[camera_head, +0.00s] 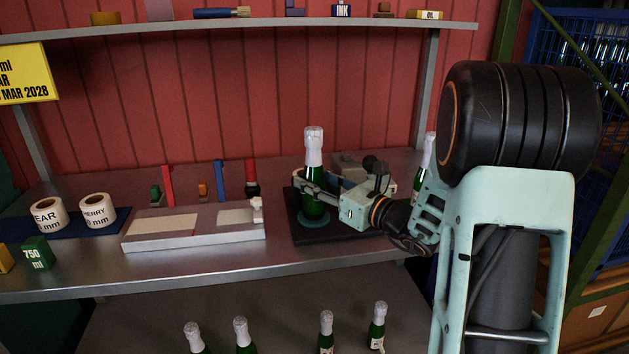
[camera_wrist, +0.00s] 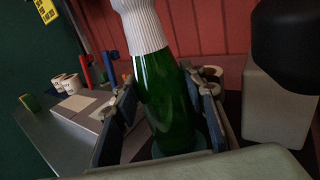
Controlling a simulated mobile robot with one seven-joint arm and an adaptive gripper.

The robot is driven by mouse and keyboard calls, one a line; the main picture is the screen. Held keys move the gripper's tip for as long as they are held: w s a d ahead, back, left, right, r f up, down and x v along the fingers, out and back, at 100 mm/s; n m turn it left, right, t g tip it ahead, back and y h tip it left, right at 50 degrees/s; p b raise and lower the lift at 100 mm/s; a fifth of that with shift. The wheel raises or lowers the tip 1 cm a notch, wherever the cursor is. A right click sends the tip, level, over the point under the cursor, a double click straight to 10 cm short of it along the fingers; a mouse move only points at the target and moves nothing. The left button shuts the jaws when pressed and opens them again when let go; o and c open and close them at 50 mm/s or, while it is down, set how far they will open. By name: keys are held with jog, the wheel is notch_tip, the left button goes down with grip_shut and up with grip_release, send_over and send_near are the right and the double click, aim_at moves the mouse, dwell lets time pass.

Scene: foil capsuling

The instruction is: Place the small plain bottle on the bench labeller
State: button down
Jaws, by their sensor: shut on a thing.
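A small green bottle with a white foil top (camera_head: 314,172) stands upright on the round green pad of the bench labeller (camera_head: 305,233), a dark-based device on the bench. My gripper (camera_head: 318,196) reaches in from the right and is shut around the bottle's body. In the wrist view the bottle (camera_wrist: 163,95) is between the two fingers (camera_wrist: 160,110), and no label shows on the side I see. The bottle's base appears to meet the pad (camera_wrist: 205,135); I cannot tell whether its full weight rests there.
Another white-topped bottle (camera_head: 428,160) stands at the right, partly behind my arm. A grey tray (camera_head: 190,240) lies left of the labeller, with label rolls (camera_head: 98,210) farther left. Several bottles (camera_head: 377,326) stand on the lower level. A shelf (camera_head: 240,27) runs above.

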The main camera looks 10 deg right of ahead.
jog(key=shift+f, duration=0.1)
jog(key=c, duration=1.2)
grip_release()
jog(key=shift+s+d, duration=0.15)
jog(key=shift+d, duration=0.05)
jog(key=v, duration=1.1)
jog(key=shift+s+d, duration=0.15)
jog(key=shift+s, duration=0.1)
